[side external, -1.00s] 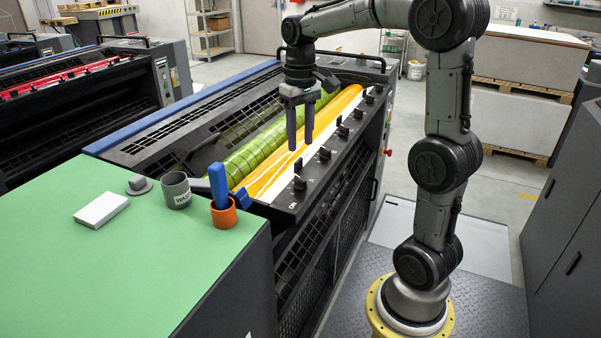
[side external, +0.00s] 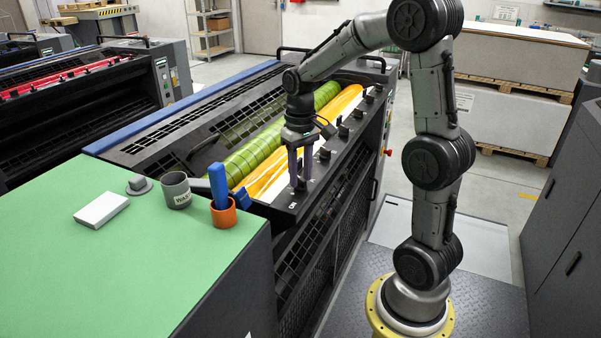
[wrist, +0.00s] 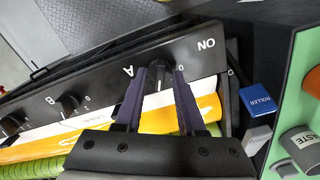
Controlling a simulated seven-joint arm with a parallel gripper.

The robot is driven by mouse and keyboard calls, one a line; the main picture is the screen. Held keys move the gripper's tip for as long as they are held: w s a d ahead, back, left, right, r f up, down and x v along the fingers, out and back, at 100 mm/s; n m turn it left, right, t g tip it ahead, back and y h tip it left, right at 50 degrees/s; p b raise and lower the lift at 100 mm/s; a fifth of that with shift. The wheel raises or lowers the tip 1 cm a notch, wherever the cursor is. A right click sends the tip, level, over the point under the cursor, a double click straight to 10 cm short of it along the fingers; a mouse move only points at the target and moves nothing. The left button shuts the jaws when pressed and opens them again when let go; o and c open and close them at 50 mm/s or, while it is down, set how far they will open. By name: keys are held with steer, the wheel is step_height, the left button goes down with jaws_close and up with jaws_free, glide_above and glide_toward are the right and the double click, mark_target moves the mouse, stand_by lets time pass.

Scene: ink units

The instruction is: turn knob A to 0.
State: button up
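Knob A (wrist: 160,79) is a small black knob at the near end of the black control rail, beside the white letter A and the word ON. In the wrist view my gripper (wrist: 159,72) points down at it, with one dark finger on each side of the knob. The fingers are apart and a narrow gap seems to show around the knob; firm contact cannot be made out. The knob's pointer is partly hidden between the fingers. In the side external view my gripper (side external: 300,184) is down at the rail's near end, where its fingers largely cover the knob.
Knob B (wrist: 68,103) and several more knobs run along the rail. Yellow and green rollers (side external: 262,150) lie beside it. An orange cup (side external: 224,214) with a blue tool, a grey mug (side external: 176,190) and a white block (side external: 101,209) stand on the green top.

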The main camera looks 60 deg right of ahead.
jaws_close()
steer(key=shift+n, duration=0.3)
steer(key=n, duration=1.3)
steer(key=shift+r, duration=0.1)
steer(key=n, duration=0.6)
steer(key=shift+n, duration=0.3)
stand_by(0.4)
